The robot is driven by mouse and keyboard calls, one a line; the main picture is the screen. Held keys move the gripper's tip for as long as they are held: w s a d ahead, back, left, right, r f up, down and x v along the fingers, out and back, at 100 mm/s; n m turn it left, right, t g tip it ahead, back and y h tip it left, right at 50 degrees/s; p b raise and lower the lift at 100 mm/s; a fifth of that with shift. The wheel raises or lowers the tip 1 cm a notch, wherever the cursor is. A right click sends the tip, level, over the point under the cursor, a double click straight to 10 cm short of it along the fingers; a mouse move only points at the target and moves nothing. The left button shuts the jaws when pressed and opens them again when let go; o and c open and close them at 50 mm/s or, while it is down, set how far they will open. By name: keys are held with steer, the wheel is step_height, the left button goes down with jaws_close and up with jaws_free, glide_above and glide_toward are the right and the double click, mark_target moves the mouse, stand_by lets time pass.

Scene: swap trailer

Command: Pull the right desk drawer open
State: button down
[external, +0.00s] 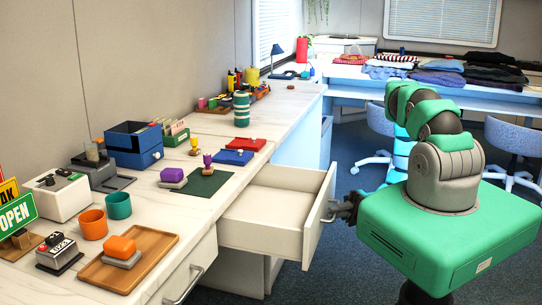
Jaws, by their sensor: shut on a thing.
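The right desk drawer (270,222) is a white drawer under the long desk, and it stands pulled well out. Its inside looks empty from here. My gripper (337,211) is at the drawer's front face, shut on the drawer handle (328,218). The gripper is small and dark in this view, so the fingers' exact hold on the bar is hard to see. My arm comes in from the right, above my green base.
Another drawer handle (184,285) is on the closed front nearer the camera. The desk top (222,204) holds a wooden tray (127,263), cups, stamps and a blue box (134,146). Chairs (517,146) stand behind my arm. Carpet is clear beyond the drawer.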

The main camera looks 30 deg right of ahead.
steer(key=shift+s+d+f, duration=0.2)
steer(key=shift+s+d, duration=0.05)
steer(key=shift+s, duration=0.05)
steer(key=c, duration=1.5)
jaws_free()
steer(key=shift+w, duration=0.1)
steer(key=d+f, duration=0.1)
steer(key=d, duration=1.2)
steer(key=shift+d+f, duration=0.35)
steer(key=shift+f, duration=0.05)
steer(key=shift+w, duration=0.1)
